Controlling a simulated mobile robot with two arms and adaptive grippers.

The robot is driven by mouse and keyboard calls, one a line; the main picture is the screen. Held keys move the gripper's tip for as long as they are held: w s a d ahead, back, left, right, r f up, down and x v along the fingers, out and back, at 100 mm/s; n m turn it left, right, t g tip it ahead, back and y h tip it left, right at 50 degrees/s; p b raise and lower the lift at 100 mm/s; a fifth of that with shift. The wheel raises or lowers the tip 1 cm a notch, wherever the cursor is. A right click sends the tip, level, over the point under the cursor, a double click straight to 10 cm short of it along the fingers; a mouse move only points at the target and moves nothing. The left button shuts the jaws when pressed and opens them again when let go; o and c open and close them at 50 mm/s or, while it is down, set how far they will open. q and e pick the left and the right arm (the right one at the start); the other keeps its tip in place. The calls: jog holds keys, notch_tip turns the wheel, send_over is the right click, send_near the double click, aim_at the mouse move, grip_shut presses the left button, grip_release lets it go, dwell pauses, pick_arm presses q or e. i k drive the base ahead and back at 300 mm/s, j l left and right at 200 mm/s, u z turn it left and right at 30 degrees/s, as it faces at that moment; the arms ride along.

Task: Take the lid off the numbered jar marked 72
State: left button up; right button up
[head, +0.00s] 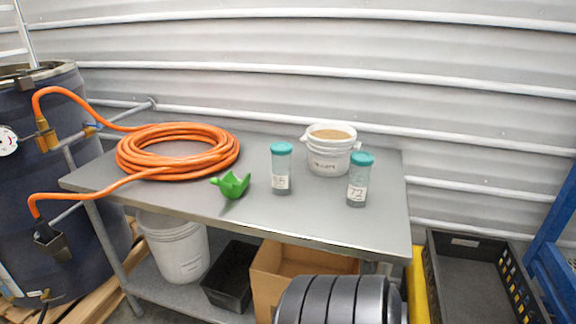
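The jar marked 72 (357,190) stands upright near the right front of the grey metal table (310,215). It is clear with greyish contents and a white label, and its teal lid (362,159) is on. A second clear jar (281,172) with a teal lid (281,148) stands to its left; its label is too small to read surely. Neither of my grippers shows in the head view.
A white bucket (328,160) of brown material stands just behind the marked jar. A green scoop (232,185) and a coiled orange hose (178,168) lie to the left. The front right table corner is clear. A black crate (475,285) is beyond the table's right end.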

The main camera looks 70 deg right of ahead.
aim_at(359, 179)
jog(key=i+z, duration=0.35)
jog(key=z, duration=0.15)
jog(key=i+j+z, duration=0.2)
jog(key=z, duration=0.25)
jog(key=i+z, duration=0.1)
jog(key=z, duration=1.95)
